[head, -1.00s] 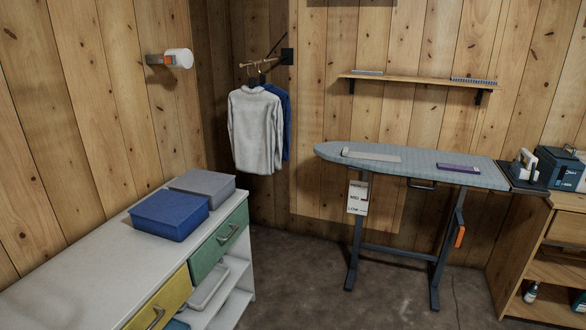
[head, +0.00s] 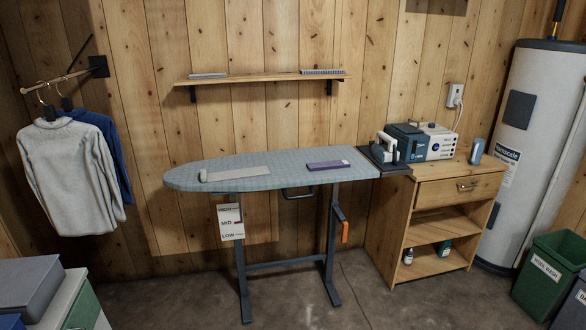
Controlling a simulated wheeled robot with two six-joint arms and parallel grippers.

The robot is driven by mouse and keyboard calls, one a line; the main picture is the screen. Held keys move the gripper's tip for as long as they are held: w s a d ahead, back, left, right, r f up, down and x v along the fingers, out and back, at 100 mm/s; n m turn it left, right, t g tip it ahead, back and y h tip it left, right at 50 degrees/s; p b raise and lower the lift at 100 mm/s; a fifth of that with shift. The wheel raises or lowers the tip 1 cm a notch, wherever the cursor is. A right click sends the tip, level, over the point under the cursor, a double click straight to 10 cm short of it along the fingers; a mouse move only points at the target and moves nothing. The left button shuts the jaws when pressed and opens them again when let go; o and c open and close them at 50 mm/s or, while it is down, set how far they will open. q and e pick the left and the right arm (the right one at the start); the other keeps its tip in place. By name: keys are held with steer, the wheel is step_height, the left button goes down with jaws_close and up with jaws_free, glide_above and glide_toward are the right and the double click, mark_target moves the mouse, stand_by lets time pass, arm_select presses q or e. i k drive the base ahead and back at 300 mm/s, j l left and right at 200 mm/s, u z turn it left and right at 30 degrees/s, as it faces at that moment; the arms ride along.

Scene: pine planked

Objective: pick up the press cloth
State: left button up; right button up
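The ironing board (head: 270,180) stands against the far wall with a blue-grey checked cover. A long flat pale grey piece (head: 236,173) lies on its left half, and a flat purple piece (head: 328,165) with a pale end lies on its right half. Either could be the press cloth; I cannot tell which from here. Neither of my grippers is in view.
An iron (head: 387,148) rests at the board's right end beside a wooden cabinet (head: 458,193) with boxes on top. Shirts (head: 70,175) hang at left. A wall shelf (head: 262,79) is above the board. A white tank (head: 528,150) and green bin (head: 550,270) stand right. Floor before the board is clear.

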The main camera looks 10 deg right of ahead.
mark_target(260, 170)
steer(key=i+l+u, duration=0.25)
steer(key=i, duration=0.2)
steer(key=i+l+u, duration=0.2)
steer(key=i+l, duration=0.15)
steer(key=i, duration=0.1)
